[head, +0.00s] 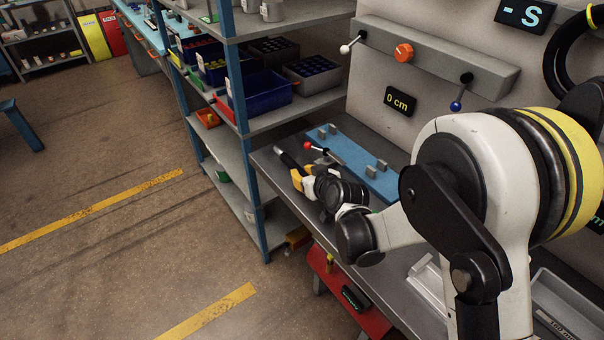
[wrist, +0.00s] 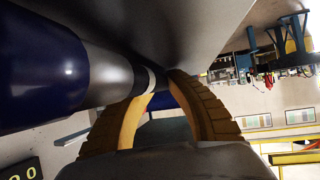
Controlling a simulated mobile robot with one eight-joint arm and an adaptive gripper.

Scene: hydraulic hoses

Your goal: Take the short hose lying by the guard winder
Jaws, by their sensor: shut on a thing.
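My gripper (head: 302,179) is at the left end of the grey bench, beside the blue fixture. In the wrist view its yellow ribbed fingers (wrist: 158,92) are closed around the narrow end of the short hose (wrist: 40,72). The hose has a dark blue cover, a silver sleeve and a pale band near the fingers. In the head view a dark piece of the hose (head: 285,160) sticks out beyond the fingers. The rest is hidden by my gripper. I cannot tell whether the hose touches the bench. I cannot tell which part is the guard winder.
The blue fixture (head: 353,156) with grey blocks lies right of my gripper, near a red-knobbed lever (head: 313,146). The machine panel (head: 432,57) stands behind. A shelf rack with a blue post (head: 242,130) and blue crates (head: 262,97) is close on the left. The floor is open farther left.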

